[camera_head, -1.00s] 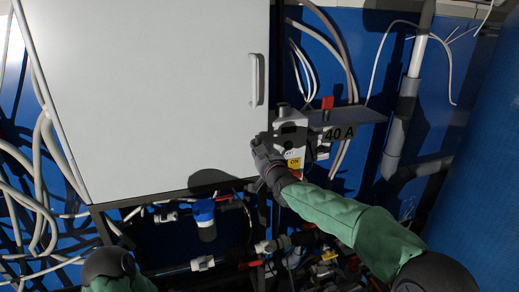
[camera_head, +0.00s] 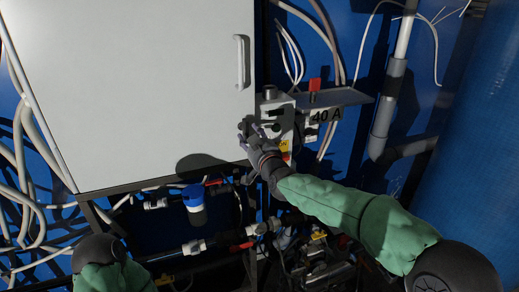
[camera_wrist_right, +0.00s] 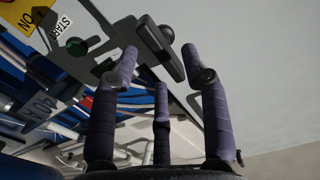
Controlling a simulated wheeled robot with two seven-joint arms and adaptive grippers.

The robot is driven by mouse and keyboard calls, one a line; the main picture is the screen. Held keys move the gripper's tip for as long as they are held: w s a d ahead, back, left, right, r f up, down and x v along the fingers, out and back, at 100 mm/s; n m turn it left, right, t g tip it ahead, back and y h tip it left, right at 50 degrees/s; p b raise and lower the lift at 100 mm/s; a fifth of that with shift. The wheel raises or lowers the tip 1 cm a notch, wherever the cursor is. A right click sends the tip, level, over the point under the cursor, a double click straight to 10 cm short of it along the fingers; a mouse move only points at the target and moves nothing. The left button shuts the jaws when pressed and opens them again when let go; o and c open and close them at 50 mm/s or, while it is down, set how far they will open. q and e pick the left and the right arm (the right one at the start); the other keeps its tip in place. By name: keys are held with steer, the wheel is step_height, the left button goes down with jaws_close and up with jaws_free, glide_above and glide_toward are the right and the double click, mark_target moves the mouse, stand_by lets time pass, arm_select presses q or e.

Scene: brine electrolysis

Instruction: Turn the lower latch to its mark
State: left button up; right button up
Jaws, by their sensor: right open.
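A dark bar-shaped latch (camera_wrist_right: 158,48) with a round knob shows in the right wrist view, on a grey surface beside the pale cabinet wall. My right gripper (camera_wrist_right: 162,58) is open, with its purple-wrapped fingers spread around the near end of this latch. I cannot tell whether any finger touches it. In the head view my right gripper (camera_head: 248,128) is at the lower right edge of the cabinet (camera_head: 130,90), below the door handle, and it hides the latch there. No mark for the latch can be made out. My left gripper is not in view.
A blue-capped fitting (camera_head: 195,198) and pipes lie below the cabinet. Cables hang at left.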

steer(key=v, duration=0.7)
steer(key=shift+s, duration=0.3)
steer(key=shift+f, duration=0.15)
steer(key=s+d+f+m+g+h, duration=0.1)
steer(key=s+d+f+g, duration=0.15)
steer(key=f, duration=1.05)
steer(key=s+d+f+m+g, duration=0.1)
steer(key=s+f+g, duration=0.15)
steer(key=f, duration=1.05)
steer(key=s+d+f+g+h, duration=0.15)
steer(key=f+g, duration=0.25)
steer(key=f, duration=1)
steer(key=s+f+m+g, duration=0.2)
steer(key=s+f+g, duration=0.2)
steer(key=s+f, duration=0.6)
steer(key=s+d+f+m+g, duration=0.1)
steer(key=s+f+g, duration=0.2)
steer(key=s+f, duration=0.6)
steer(key=s+y, duration=0.1)
steer(key=s, duration=0.8)
steer(key=shift+d+f+m+g, duration=0.15)
steer(key=shift+f+m+g, duration=0.2)
steer(key=shift+m+g, duration=0.05)
steer(key=shift+w, duration=0.1)
